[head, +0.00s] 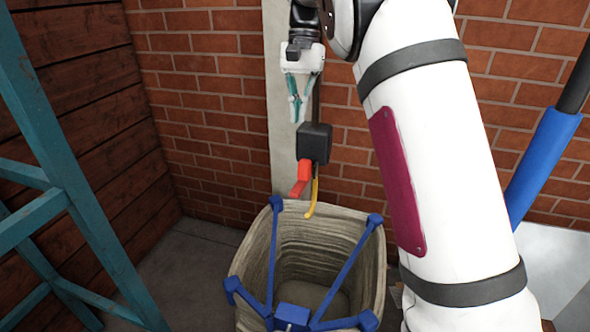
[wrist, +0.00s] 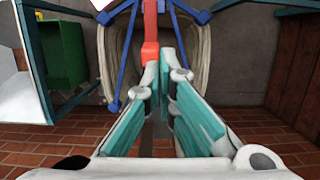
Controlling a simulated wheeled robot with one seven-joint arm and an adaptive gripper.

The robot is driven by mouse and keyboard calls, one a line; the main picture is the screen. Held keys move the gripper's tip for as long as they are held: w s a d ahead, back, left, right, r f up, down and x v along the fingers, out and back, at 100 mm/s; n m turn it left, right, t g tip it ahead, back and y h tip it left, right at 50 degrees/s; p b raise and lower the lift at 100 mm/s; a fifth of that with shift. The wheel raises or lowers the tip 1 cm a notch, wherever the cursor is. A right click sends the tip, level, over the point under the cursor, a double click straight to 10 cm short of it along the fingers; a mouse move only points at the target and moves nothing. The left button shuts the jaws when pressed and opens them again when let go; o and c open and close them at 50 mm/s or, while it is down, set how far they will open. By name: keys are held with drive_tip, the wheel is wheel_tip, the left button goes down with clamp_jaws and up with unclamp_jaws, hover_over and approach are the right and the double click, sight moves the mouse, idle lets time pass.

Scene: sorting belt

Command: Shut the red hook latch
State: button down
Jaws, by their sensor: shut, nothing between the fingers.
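The red hook latch (head: 303,176) sits on the left side of a black box (head: 315,142) on the pale post, with its lower end just over the rim of the bag. In the wrist view the red latch (wrist: 150,32) runs up from beside my fingertips. My gripper (head: 298,119) is above and slightly left of the latch in the head view, fingers pointing down. In the wrist view its teal-padded fingers (wrist: 161,62) come together at the tips with nothing held. I cannot tell whether they touch the latch.
A yellow hook (head: 312,198) hangs right of the latch. Below stands a woven bag (head: 372,270) on a blue frame (head: 293,315). A teal frame (head: 60,150) stands at left and a brick wall (head: 205,100) behind. A green bin (wrist: 65,50) shows in the wrist view.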

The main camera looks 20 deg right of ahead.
sight(303, 174)
drive_tip(key=shift+f, duration=0.1)
drive_tip(key=p+x, duration=0.3)
drive_tip(key=x, duration=1.1)
drive_tip(key=shift+p, duration=0.4)
drive_tip(key=shift+s+a+f+t+p, duration=0.1)
drive_tip(key=shift+t+p, duration=0.2)
drive_tip(key=shift+t, duration=0.1)
